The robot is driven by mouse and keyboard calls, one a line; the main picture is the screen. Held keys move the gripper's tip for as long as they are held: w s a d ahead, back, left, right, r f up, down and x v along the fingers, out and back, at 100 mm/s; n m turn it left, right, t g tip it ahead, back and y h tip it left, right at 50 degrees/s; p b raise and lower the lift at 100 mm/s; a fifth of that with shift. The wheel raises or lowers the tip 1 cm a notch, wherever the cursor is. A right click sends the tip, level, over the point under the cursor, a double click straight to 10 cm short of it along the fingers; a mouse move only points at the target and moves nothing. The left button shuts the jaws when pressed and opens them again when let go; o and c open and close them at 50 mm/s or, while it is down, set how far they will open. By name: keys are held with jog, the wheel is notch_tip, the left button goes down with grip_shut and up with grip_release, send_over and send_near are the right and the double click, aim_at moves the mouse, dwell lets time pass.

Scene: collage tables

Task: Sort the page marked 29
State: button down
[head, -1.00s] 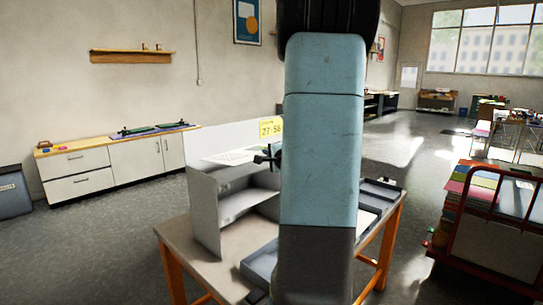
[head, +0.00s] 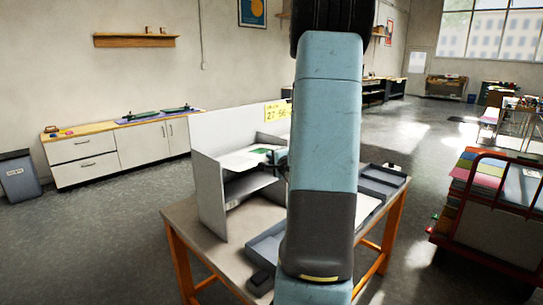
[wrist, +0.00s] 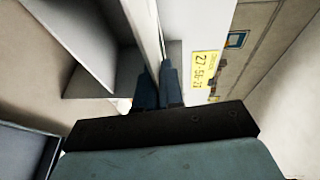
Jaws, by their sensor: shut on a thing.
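A white page (head: 243,159) with a green patch shows at the top of a grey open-fronted sorting rack (head: 211,195); its number is not readable. My gripper (head: 279,158) is at the page's right edge, partly hidden behind my arm. In the wrist view, the fingers of my gripper (wrist: 158,84) are close together on a thin pale sheet seen nearly edge-on, which looks like the same page (wrist: 151,36). The rack's shelves (wrist: 95,84) show to the left. I cannot tell whether the page touches a shelf.
A yellow label (head: 277,112) with numbers is on the white panel behind the rack. Grey trays (head: 381,182) lie on the table (head: 183,213), and a dark block (head: 261,282) is at its front.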

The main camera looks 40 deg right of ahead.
jog(key=c, duration=1.2)
grip_release()
jog(key=shift+s, duration=0.1)
